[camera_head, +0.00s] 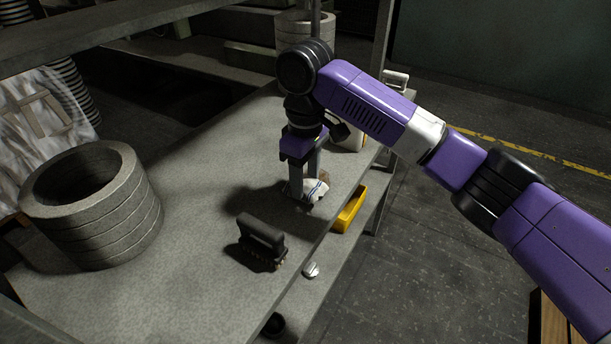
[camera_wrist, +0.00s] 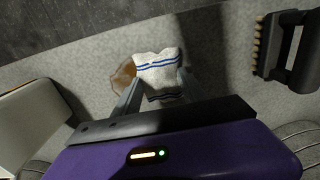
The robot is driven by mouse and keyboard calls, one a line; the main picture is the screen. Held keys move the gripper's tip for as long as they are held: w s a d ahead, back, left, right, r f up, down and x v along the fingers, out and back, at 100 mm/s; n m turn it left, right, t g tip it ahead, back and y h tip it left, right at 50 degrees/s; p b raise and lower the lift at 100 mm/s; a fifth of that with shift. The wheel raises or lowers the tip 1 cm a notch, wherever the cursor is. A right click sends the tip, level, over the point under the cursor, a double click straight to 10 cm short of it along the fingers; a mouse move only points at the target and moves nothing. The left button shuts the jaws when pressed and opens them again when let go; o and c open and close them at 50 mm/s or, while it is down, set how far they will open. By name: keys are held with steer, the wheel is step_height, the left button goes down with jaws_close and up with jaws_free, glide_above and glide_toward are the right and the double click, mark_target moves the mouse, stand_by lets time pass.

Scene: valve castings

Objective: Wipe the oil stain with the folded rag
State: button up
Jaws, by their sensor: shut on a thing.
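The folded rag (camera_head: 312,190) is white with blue stripes. It also shows in the wrist view (camera_wrist: 157,66), between the fingers. My gripper (camera_head: 305,182) points down and is shut on the rag, low at the grey bench top near its right edge. The oil stain (camera_wrist: 124,76) is a brown patch on the bench, just left of the rag in the wrist view. The rag and a finger hide part of it. In the head view a little brown (camera_head: 324,176) shows behind the rag. I cannot tell whether the rag touches the bench.
A black-handled brush (camera_head: 262,240) stands on the bench in front of the gripper. A stack of grey rings (camera_head: 95,210) stands at left. A yellow bin (camera_head: 349,210) sits beyond the bench's right edge. A whitish object (camera_head: 345,138) stands behind the gripper. The middle of the bench is clear.

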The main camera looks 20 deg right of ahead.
steer(key=shift+f, duration=0.45)
